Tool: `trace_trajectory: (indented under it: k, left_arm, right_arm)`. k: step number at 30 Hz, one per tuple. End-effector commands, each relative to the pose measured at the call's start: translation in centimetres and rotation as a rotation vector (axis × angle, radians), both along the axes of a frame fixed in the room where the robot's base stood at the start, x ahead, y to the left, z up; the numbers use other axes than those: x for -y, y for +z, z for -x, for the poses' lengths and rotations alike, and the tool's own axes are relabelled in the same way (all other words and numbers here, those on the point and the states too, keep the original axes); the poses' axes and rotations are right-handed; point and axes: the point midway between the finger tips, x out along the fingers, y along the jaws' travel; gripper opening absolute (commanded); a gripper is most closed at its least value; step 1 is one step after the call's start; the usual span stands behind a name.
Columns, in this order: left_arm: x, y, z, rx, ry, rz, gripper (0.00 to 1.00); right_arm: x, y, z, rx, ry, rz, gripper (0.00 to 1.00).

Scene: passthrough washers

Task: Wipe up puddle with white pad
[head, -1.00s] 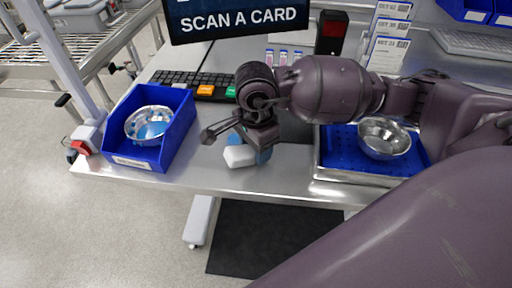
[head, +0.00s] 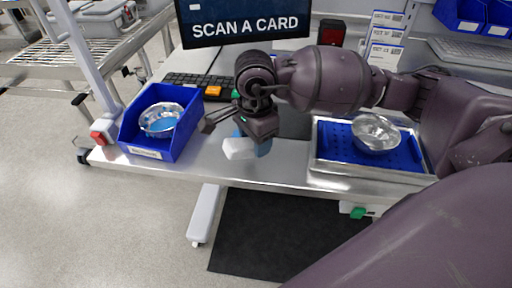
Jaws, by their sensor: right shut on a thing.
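My right gripper (head: 256,138) points down over the steel table (head: 200,172), near its front edge. It is shut on a white pad (head: 238,148), which shows as a pale block just below and left of the fingers. No other clear puddle shows on the table. My left gripper is not in view.
A blue bin (head: 143,153) with a metal bowl (head: 161,120) stands left of the gripper. A metal bowl (head: 376,134) sits on a blue perforated mat in a steel tray (head: 330,169) at right. A keyboard (head: 184,80) and screen (head: 246,22) are behind.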

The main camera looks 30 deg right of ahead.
Motion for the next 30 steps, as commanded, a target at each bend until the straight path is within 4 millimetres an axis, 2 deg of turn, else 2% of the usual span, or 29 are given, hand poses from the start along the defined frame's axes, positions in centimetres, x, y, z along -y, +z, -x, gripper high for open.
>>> trace_trajectory:
  k: [1, 6, 12, 30]
  left_arm:
    - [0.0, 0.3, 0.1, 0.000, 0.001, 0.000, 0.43]
    - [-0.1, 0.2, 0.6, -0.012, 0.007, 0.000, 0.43]
    - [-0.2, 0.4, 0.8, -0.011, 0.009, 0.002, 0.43]
    - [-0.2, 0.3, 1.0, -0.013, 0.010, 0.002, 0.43]
  right_arm:
    - [0.1, 0.8, -0.1, 0.005, -0.002, 0.000, 0.12]
    - [0.3, 2.3, -0.4, 0.005, -0.005, 0.000, 0.12]
    - [0.5, 3.5, -0.5, 0.002, -0.008, 0.000, 0.12]
    - [0.5, 3.6, -0.5, 0.001, -0.008, 0.005, 0.11]
